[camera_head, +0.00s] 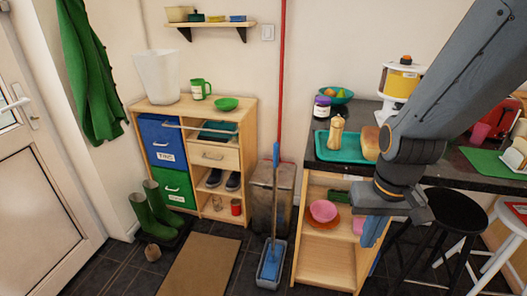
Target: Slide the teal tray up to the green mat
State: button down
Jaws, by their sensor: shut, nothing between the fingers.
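The teal tray (347,154) lies on the dark granite counter, near its left end. A tan bottle-like item (336,132) and a bread loaf (371,141) stand on it. The tray's right end is partly hidden by my arm. The green mat (487,162) lies farther right on the same counter, with part of the counter between the two hidden behind my arm. My gripper (372,236) points down with its blue fingers shut and empty. It appears in front of the counter's front side, lower in the picture than the tray and apart from it.
A purple-lidded jar (322,107) and a teal fruit bowl (336,95) stand behind the tray. A white-and-yellow dispenser (397,82) stands at the back. A black stool (455,212) and a white stool are by the counter's front. An open shelf (327,255) is below.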

aim_at(350, 152)
jog(key=u, duration=0.6)
jog(key=k, duration=0.85)
jog(key=u, duration=0.75)
jog(key=i, duration=1.85)
jog(key=z, duration=1.45)
jog(key=i, duration=0.6)
jog(key=z, duration=0.55)
